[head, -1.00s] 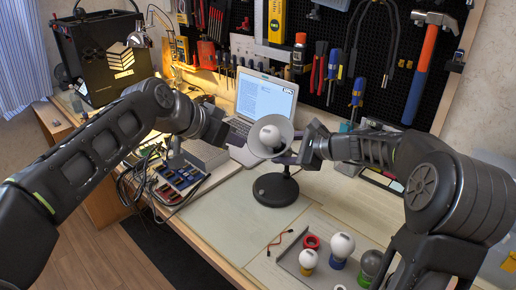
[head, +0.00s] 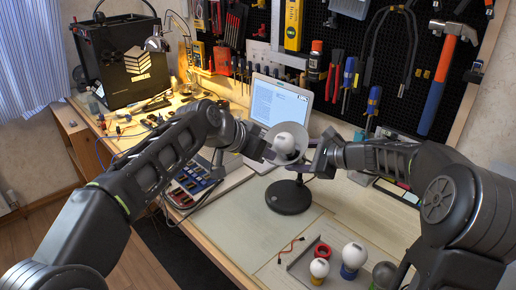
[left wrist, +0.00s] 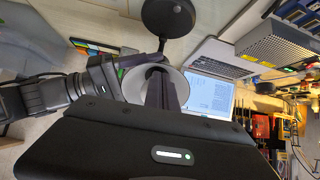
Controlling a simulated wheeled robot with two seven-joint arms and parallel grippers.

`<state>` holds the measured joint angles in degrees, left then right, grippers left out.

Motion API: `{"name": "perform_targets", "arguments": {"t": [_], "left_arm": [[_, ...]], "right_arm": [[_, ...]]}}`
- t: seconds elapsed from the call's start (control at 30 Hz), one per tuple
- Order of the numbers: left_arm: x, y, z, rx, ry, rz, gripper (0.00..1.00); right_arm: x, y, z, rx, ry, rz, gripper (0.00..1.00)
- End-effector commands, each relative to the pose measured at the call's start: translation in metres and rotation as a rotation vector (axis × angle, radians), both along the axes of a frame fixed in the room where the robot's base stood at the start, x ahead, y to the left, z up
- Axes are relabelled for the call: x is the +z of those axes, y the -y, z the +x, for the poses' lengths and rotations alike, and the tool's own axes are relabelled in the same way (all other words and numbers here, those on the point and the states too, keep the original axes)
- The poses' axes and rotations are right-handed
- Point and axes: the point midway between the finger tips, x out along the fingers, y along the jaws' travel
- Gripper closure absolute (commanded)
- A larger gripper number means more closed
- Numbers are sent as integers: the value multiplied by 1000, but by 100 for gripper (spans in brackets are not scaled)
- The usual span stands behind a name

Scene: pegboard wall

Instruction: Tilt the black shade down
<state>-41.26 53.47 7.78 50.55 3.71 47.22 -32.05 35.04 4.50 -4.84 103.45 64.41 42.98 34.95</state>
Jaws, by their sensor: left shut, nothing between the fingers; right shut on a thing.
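The desk lamp has a round black base (head: 288,197), a short stem, and a shade (head: 300,133) whose pale inside and white bulb (head: 284,142) face me. My left gripper (head: 268,152) is shut and empty at the shade's left edge, and I cannot tell whether it touches. In the left wrist view its fingers (left wrist: 161,92) overlap the shade (left wrist: 137,90), and the base (left wrist: 168,14) shows at the top. My right gripper (head: 314,163) is shut on the lamp at the shade's right, by the stem top. The exact part it grips is hidden.
An open laptop (head: 278,103) stands behind the lamp. An electronics box and cables lie left of it. The bench just before the base is clear.

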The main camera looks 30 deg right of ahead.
Motion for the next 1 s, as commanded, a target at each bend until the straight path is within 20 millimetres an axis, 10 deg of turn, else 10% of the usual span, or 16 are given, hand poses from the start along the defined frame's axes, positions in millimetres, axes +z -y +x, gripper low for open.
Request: {"name": "perform_targets", "arguments": {"t": [1.0], "left_arm": [[-36, 13, 4, -3, -9, 13, 100]], "right_arm": [[0, 1, 0, -4, 1, 1, 100]]}}
